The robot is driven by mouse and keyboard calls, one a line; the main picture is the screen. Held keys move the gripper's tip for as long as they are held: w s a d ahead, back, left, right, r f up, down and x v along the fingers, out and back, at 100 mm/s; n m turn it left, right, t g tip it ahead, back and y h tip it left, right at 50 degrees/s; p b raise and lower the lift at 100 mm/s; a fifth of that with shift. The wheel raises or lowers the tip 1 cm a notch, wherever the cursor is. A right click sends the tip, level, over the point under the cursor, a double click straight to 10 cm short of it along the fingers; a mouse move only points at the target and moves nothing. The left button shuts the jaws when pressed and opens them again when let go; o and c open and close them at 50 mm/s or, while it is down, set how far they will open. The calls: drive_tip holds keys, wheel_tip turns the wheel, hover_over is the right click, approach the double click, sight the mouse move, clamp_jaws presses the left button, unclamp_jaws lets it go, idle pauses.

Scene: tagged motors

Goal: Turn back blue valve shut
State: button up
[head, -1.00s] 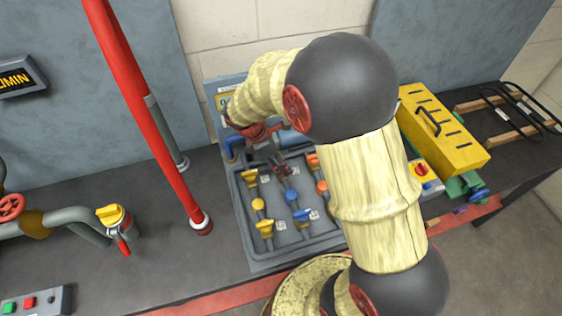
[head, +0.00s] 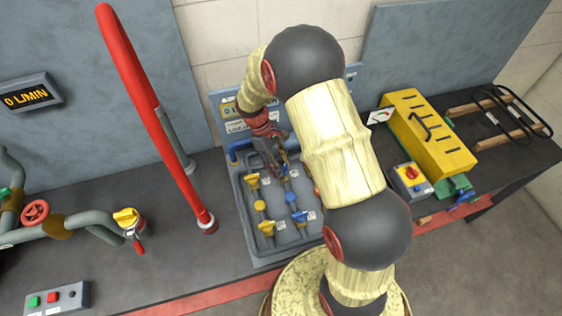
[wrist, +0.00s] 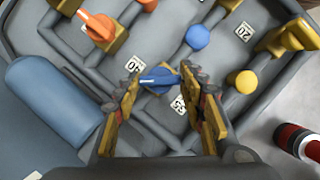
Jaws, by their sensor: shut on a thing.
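The blue valve (wrist: 158,79) has a blue lever on a yellowish body and sits between my fingers in the wrist view. My gripper (wrist: 160,85) is shut on it, one finger on each side. The lever lies roughly across the gap from finger to finger. In the head view my gripper (head: 279,164) reaches down at the far part of the grey valve panel (head: 281,251) and hides most of this valve. A second blue valve (head: 300,217) stands nearer on the same pipe line, apart from my gripper.
In the wrist view an orange valve (wrist: 97,25) is at upper left and a yellow valve (wrist: 290,38) at upper right. A blue knob (wrist: 197,37) and yellow knob (wrist: 242,81) stand close by. A display (head: 27,97) reads 0 L/MIN. A red post (head: 150,110) rises left.

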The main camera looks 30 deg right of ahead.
drive_tip(key=m+y+p, duration=0.1)
drive_tip(key=m, duration=0.1)
drive_tip(key=m+p, duration=0.1)
drive_tip(key=m, duration=0.1)
drive_tip(key=shift+w+d+r+m+y, duration=0.1)
drive_tip(key=shift+d+m+y, duration=0.05)
drive_tip(key=shift+m+y, duration=0.2)
drive_tip(key=shift+d+m+y+p, duration=0.1)
drive_tip(key=shift+m+y+p, duration=0.8)
drive_tip(key=shift+m, duration=1.05)
drive_tip(key=o, duration=1.2)
drive_tip(key=shift+c, duration=0.2)
drive_tip(key=v, duration=1.1)
drive_tip(key=shift+w+r, duration=0.3)
drive_tip(key=shift+w, duration=0.1)
